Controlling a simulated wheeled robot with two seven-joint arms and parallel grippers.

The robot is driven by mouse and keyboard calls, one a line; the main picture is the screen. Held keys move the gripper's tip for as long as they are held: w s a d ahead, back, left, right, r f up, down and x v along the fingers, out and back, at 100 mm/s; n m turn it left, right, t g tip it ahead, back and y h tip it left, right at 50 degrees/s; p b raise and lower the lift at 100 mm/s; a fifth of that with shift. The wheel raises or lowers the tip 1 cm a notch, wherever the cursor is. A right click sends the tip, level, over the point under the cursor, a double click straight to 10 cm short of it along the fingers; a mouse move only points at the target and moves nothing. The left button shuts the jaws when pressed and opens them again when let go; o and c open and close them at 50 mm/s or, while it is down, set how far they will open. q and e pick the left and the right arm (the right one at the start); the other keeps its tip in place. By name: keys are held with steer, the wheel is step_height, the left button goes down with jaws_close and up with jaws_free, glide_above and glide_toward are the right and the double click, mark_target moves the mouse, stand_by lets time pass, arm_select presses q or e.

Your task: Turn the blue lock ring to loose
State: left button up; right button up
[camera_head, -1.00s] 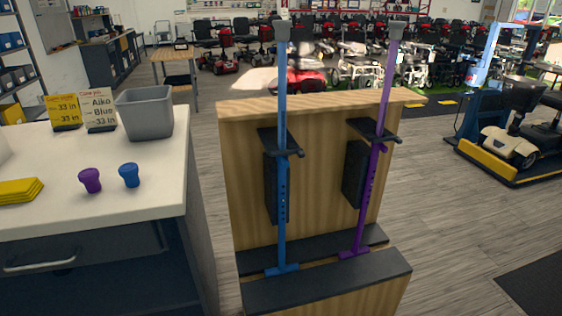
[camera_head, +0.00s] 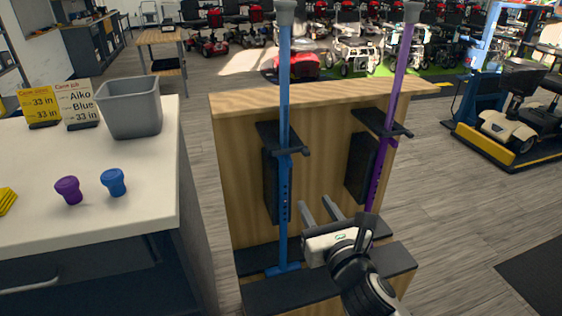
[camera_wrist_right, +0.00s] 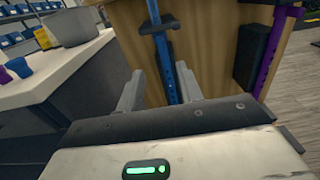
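The blue cane (camera_head: 284,110) stands upright in the wooden rack, its grey top up and its foot on the dark ledge. Small holes run down its lower shaft. I cannot make out a separate lock ring on it or its setting. My right gripper (camera_head: 319,204) is open and empty, in front of the rack to the right of the blue cane's lower shaft. In the right wrist view, the blue shaft (camera_wrist_right: 165,60) shows beyond and between the open fingers, apart from them. My left gripper is not in view.
A purple cane (camera_head: 400,75) stands to the right in the rack (camera_head: 235,150). The white counter (camera_head: 140,215) at left holds blue (camera_head: 114,182) and purple (camera_head: 68,189) flared pieces, a grey bin (camera_head: 130,108) and two cards.

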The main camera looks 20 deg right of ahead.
mark_target(291, 164)
steer(key=w, duration=1.5)
steer(key=shift+w+a, duration=0.25)
steer(key=shift+a, duration=0.05)
jaws_close()
